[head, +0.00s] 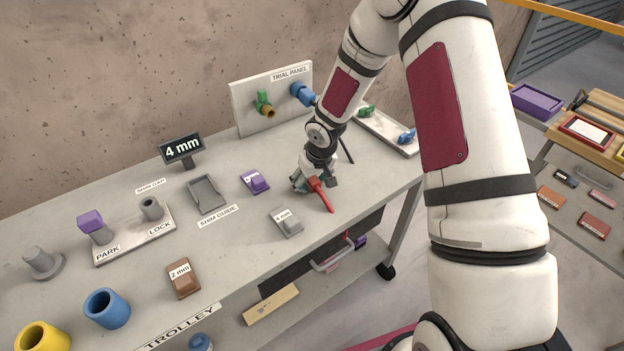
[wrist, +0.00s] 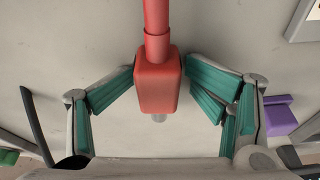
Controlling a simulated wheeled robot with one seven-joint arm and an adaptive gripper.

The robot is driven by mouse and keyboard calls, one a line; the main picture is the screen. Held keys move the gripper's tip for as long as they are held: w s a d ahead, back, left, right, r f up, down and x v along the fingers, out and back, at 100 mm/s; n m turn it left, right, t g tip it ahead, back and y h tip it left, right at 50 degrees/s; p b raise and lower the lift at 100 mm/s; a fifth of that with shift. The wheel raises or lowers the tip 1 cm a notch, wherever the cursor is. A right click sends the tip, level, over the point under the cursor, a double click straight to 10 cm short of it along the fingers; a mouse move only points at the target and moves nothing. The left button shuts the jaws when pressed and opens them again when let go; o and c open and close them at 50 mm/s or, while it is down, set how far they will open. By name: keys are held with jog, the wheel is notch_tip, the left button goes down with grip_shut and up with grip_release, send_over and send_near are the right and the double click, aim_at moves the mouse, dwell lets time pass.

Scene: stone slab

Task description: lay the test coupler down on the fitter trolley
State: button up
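The test coupler is red, with a block-like body (wrist: 158,82), a round shaft and a small grey stub at one end. In the head view its red shaft (head: 322,194) points toward the trolley's front edge, low over or on the top; I cannot tell whether it touches. My gripper (head: 314,180) is low over the right part of the trolley. In the wrist view my gripper's teal-padded fingertips (wrist: 159,70) close on both sides of the red body. The fitter trolley (head: 235,253) has a pale grey top.
A grey 4 mm shim (head: 287,222) and a purple block (head: 254,181) lie near my gripper. The trial panel (head: 272,98) stands behind, with green and blue fittings. A shim guide (head: 206,194) and park/lock plate (head: 135,236) lie left. Bare top shows between them.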

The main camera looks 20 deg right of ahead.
jog(key=shift+s+d+f, duration=0.25)
jog(key=shift+s, duration=0.2)
jog(key=v, duration=1.2)
jog(key=shift+w+a, duration=0.15)
jog(key=shift+w, duration=0.2)
jog(key=s+d+r+h, duration=0.1)
jog(key=s+r, duration=0.5)
jog(key=r, duration=0.3)
jog(key=s+d+r+h, duration=0.1)
jog(key=s+r+h, duration=0.1)
jog(key=s+r, duration=0.55)
jog(key=s+a+r+m+t+y, duration=0.1)
jog(key=s+r, duration=0.3)
jog(key=s, duration=0.3)
jog(key=s+a+r+t+y, duration=0.1)
jog(key=s+r, duration=0.3)
jog(key=s, duration=0.4)
jog(key=shift+a+m, duration=0.4)
